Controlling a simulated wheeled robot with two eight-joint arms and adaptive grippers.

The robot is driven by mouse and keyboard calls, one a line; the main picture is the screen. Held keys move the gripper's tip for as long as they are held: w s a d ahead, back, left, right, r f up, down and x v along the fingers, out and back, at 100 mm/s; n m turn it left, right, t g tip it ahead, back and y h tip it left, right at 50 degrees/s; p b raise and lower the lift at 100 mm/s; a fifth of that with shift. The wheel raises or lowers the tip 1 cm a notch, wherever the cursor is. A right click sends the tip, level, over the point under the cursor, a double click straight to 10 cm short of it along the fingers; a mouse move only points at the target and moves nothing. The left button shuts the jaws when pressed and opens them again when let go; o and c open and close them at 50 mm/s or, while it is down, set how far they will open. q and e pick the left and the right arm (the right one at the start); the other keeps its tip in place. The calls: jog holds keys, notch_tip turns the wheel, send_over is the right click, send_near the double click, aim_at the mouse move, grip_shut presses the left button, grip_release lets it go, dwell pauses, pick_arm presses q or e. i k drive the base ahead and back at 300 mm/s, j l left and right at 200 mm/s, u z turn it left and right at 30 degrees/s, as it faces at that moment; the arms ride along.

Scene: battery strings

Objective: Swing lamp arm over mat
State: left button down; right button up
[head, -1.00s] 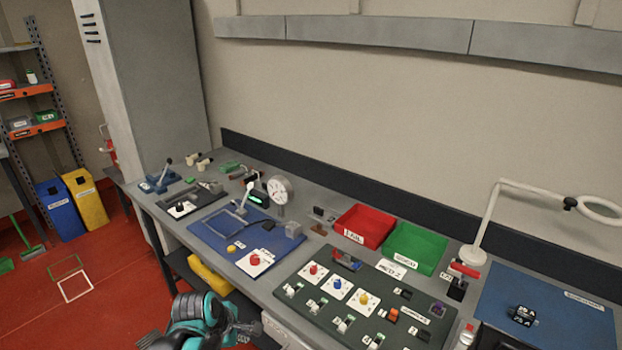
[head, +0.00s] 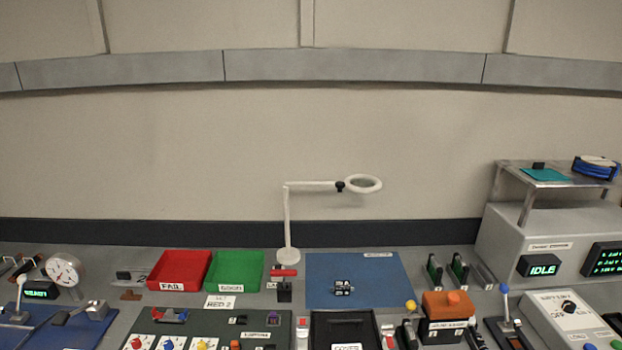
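A white lamp (head: 287,222) with a round base stands at the back of the bench, behind a red-handled part. Its upright post bends into a horizontal arm (head: 312,184) that points right and ends in a ring head (head: 363,184) with a black knob beside it. The blue mat (head: 386,292) lies to the right of the lamp base, with a small dark part (head: 343,288) on its left half. The ring head appears above and behind the mat's middle in this view; its exact depth over the mat is hard to tell. Neither gripper shows in the head view.
Red (head: 180,268) and green (head: 235,270) trays sit left of the lamp. A black tray (head: 345,326) stands in front of the mat. An orange button box (head: 447,308), levers and a grey station (head: 546,240) reading IDLE fill the right.

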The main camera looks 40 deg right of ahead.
aim_at(340, 185)
jog(key=z, duration=1.6)
